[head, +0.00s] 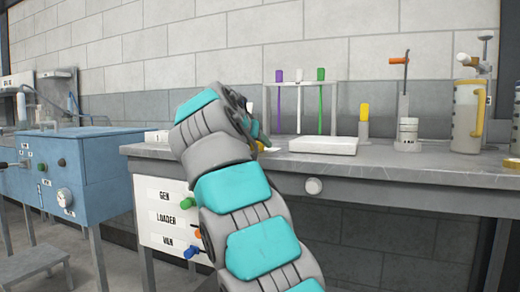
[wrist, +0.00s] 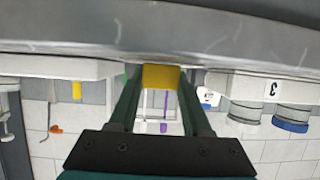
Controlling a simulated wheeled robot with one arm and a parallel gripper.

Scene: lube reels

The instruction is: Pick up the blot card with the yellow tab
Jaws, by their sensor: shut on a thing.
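In the wrist view my gripper (wrist: 160,78) has its two dark green fingers closed on the sides of a yellow tab (wrist: 161,77). The tab is a small, plain yellow block at the fingertips. The rest of the blot card cannot be made out. In the head view my own arm hides most of the gripper and the thing it holds, just above the bench's front edge.
The grey bench (head: 440,165) carries a flat white slab (head: 323,145), a rack with coloured sticks (head: 299,108), a yellow-topped bottle (head: 364,120), an orange-handled device (head: 406,120) and a jug (head: 468,118). A blue cabinet (head: 85,165) stands left.

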